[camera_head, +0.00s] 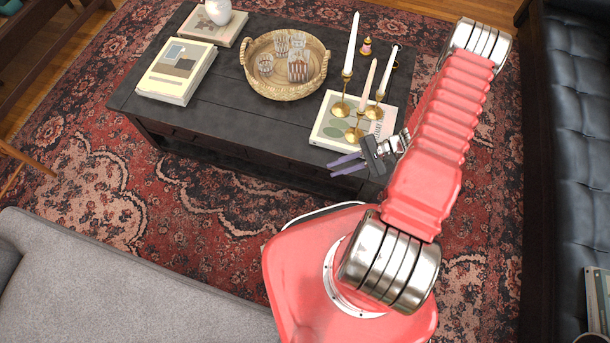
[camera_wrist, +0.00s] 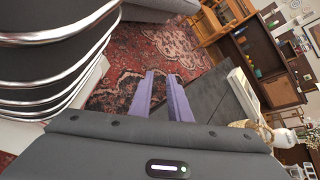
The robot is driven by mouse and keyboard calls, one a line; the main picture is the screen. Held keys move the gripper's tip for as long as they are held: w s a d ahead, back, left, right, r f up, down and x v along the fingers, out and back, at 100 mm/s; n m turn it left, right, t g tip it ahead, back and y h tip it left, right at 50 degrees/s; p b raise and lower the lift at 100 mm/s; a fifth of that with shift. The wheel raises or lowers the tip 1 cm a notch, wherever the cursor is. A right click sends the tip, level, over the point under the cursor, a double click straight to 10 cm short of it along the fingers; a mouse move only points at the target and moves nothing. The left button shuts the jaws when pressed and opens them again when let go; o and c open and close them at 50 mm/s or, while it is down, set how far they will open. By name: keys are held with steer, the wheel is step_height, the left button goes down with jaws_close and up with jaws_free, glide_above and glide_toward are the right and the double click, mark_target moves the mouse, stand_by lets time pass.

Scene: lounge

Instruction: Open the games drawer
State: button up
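The dark coffee table (camera_head: 225,115) stands on the rug, its front side facing me. Its front side (camera_head: 200,142) is in shadow and seen steeply from above, so I cannot tell which part is the games drawer, and no drawer stands out from it. My gripper (camera_head: 335,167) is at the table's right front edge, its purple fingers pointing left along it. A gap shows between the fingers in the wrist view (camera_wrist: 161,76), with nothing held. I cannot tell whether they touch the table. The tabletop (camera_wrist: 212,105) lies to their right in that view.
On the tabletop are a book (camera_head: 330,130) with several brass candlesticks, a wicker tray (camera_head: 260,88) with glassware, and more books (camera_head: 177,70). A grey sofa (camera_head: 130,285) is at lower left, a dark leather sofa (camera_head: 585,150) at right. Rug lies open before the table.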

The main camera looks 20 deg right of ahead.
step_height(320, 180, down, 21)
steer(key=m+t+h, duration=0.3)
steer(key=m+t, duration=0.1)
steer(key=t, duration=0.6)
steer(key=shift+s+a+m+t, duration=0.15)
steer(key=shift+a+m+t, duration=0.1)
steer(key=shift+m+t, duration=0.15)
steer(key=x, duration=1.4)
steer(key=shift+d+f, duration=0.15)
steer(key=shift+c, duration=0.7)
jaws_close()
steer(key=shift+s, duration=0.1)
